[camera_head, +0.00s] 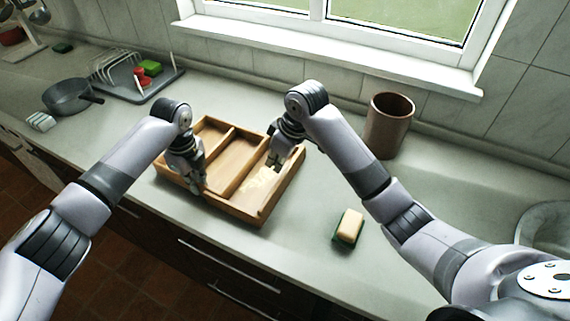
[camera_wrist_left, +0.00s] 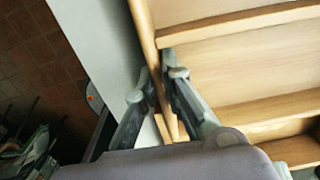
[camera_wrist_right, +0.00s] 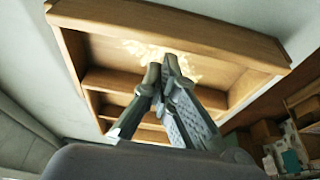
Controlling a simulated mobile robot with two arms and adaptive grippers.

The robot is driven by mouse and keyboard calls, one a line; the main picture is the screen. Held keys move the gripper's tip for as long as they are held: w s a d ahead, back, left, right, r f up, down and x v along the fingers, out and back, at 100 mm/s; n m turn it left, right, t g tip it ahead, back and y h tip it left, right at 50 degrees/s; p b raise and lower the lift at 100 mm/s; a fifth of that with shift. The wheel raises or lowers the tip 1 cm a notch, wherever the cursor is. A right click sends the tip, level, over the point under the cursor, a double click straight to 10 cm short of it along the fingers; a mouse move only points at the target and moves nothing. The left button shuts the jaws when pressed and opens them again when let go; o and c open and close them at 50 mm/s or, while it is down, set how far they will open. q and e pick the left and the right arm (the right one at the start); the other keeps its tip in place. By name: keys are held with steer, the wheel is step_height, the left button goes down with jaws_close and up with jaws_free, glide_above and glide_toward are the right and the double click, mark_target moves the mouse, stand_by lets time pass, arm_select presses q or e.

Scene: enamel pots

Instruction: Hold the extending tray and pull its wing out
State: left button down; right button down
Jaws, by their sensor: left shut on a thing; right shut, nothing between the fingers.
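The wooden extending tray (camera_head: 262,211) lies on the counter in the head view, with several compartments split by thin dividers. My left gripper (camera_head: 199,189) is at the tray's front wall. In the left wrist view its fingers (camera_wrist_left: 155,82) straddle that wooden wall (camera_wrist_left: 146,40) and are shut on it. My right gripper (camera_head: 275,165) is over the right compartment, with its fingers together and nothing between them. In the right wrist view its closed fingertips (camera_wrist_right: 168,65) are above the tray (camera_wrist_right: 180,28). I cannot tell whether they touch its floor.
A sponge (camera_head: 349,226) on a green base lies right of the tray. A brown crock (camera_head: 388,125) stands behind it by the window. A dish rack (camera_head: 128,75) and a grey pan (camera_head: 68,96) stand at the left. The counter between tray and sponge is clear.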

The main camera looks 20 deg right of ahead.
mark_target(283, 175)
steer(key=v, duration=0.8)
steer(key=shift+w+a+r, duration=0.25)
steer(key=shift+r, duration=0.3)
steer(key=c, duration=2.2)
jaws_free()
steer(key=shift+r, duration=0.4)
steer(key=o, duration=0.4)
steer(key=n, duration=0.2)
steer(key=a+n, duration=0.1)
steer(key=n, duration=0.2)
steer(key=shift+s+a+r+g+h, duration=0.15)
steer(key=shift+a+g+h, duration=0.05)
steer(key=shift+g+h, duration=0.1)
steer(key=shift+o, duration=0.6)
steer(key=n, duration=0.5)
steer(key=shift+s+a+g+h, duration=0.15)
steer(key=shift+a+g+h, duration=0.15)
steer(key=shift+g, duration=0.1)
steer(key=n, duration=0.2)
steer(key=d+f+n+g+h, duration=0.1)
steer(key=n, duration=0.2)
steer(key=s+f+n, duration=0.1)
steer(key=n, duration=0.2)
steer(key=shift+d, duration=0.35)
step_height(283, 175, down, 12)
steer(key=shift+r, duration=0.2)
steer(key=shift+c, duration=0.2)
